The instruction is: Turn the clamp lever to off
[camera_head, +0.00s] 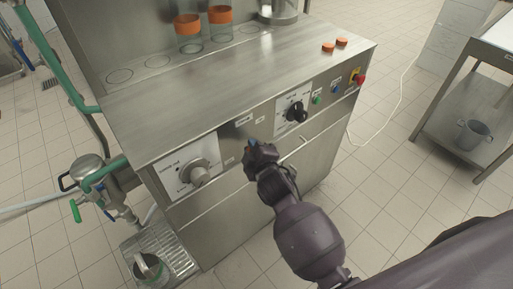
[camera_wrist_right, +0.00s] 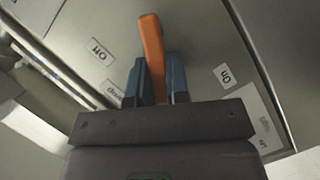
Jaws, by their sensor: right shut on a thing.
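The clamp lever is an orange bar (camera_wrist_right: 151,45) on the steel front panel, seen in the right wrist view. It points up in that picture, tilted slightly left, between an "Off" label (camera_wrist_right: 101,51) on its left and an "On" label (camera_wrist_right: 224,76) on its right. My right gripper (camera_wrist_right: 157,82) has its two blue-grey fingers around the lever, shut on it. In the head view my right gripper (camera_head: 254,146) is at the machine's front panel and hides the lever. My left gripper is not in view.
A large grey knob (camera_head: 198,174) sits left of my gripper and a black knob (camera_head: 298,112) right of it. Buttons and a red stop button (camera_head: 360,78) are farther right. Orange-lidded cups (camera_head: 220,26) stand on the machine.

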